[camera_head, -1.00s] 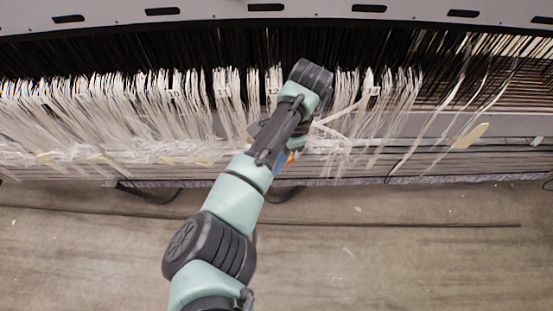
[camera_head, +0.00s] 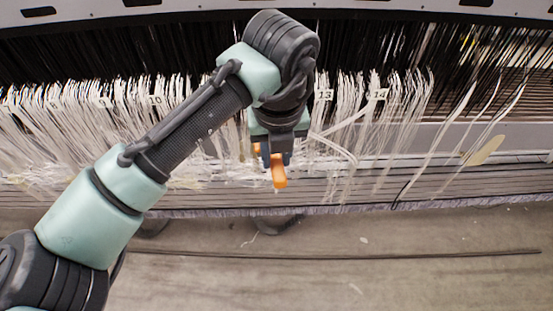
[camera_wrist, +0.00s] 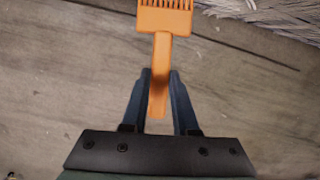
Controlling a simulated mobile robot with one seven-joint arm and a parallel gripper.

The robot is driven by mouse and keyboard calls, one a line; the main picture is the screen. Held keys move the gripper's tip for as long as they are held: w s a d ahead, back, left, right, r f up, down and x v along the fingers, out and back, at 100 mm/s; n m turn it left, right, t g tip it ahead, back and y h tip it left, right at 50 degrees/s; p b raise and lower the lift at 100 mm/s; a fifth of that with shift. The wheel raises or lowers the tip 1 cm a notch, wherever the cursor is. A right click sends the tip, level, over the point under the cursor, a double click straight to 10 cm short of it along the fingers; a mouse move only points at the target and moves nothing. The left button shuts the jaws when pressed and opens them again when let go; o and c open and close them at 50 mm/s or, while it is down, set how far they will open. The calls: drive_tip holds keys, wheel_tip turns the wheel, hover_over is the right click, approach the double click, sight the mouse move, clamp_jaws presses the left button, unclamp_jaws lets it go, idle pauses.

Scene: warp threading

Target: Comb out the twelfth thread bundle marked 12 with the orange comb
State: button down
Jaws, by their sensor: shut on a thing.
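My gripper (camera_wrist: 160,105) is shut on the handle of the orange comb (camera_wrist: 167,20). In the wrist view the comb's toothed head points to the top edge, over the floor, with threads in the upper right corner. In the head view the comb (camera_head: 279,175) shows below my gripper (camera_head: 270,158), in front of the thread row. The marker 12 and its bundle are not visible; my arm covers the stretch of row left of marker 13 (camera_head: 324,95). White bundles (camera_head: 345,105) hang on both sides of my arm.
Marker 14 (camera_head: 378,95) is to the right, and marker 10 (camera_head: 155,100) is to the left. Loose long threads hang at the far right near a beige tag (camera_head: 485,150). A dark beam (camera_head: 390,180) runs below the row.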

drive_tip(key=shift+w+b, duration=0.85)
drive_tip(key=shift+w, duration=2.65)
drive_tip(key=shift+w, duration=0.1)
drive_tip(key=shift+w, duration=0.3)
drive_tip(key=shift+w+p, duration=0.15)
drive_tip(key=shift+p, duration=1)
